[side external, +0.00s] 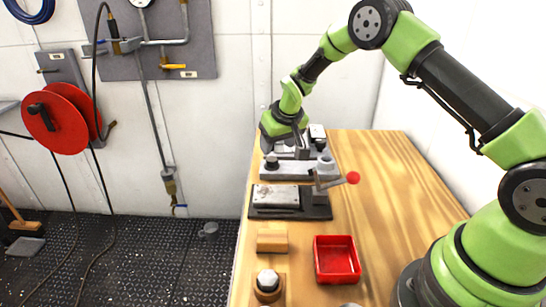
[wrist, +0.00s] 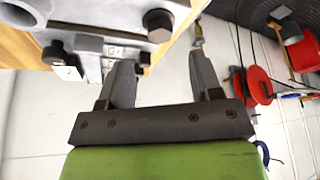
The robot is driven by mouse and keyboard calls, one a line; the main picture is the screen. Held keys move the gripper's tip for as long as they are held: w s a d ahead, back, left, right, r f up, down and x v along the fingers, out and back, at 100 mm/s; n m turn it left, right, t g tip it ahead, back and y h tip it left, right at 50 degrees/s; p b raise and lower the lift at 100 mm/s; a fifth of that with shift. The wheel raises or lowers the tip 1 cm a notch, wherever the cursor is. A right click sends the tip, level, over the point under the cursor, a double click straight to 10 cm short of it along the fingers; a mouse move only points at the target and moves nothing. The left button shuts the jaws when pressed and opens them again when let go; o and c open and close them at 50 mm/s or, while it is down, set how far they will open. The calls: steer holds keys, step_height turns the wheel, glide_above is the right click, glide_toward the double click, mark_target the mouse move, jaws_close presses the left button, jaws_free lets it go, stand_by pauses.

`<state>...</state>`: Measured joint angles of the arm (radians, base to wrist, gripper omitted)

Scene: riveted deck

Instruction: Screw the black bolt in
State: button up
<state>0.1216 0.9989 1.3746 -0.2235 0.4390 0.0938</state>
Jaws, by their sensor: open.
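A black hex-headed bolt (wrist: 158,24) stands on a grey metal fixture in the wrist view, just beyond my fingertips. A dark bolt head also shows on the left of the grey fixture (side external: 290,171) in the side view (side external: 271,161). A second dark bolt (wrist: 55,50) sits farther left in the wrist view. My gripper (wrist: 162,60) is open and empty, its two fingers spread apart and the bolt head lying past the gap. In the side view my gripper (side external: 297,135) is low behind the fixture, partly hidden. The bolt's shank and thread are hidden.
A clamp lever with a red ball (side external: 352,178) sticks out to the right. A dark vise-like block (side external: 290,213), a red tray (side external: 318,275), a wooden block (side external: 272,240) and a round-topped part (side external: 267,281) stand nearer. The bench's right side is clear.

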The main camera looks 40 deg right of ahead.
mark_target(272, 159)
steer(key=x, duration=0.6)
steer(key=shift+w, duration=0.1)
steer(key=c, duration=0.9)
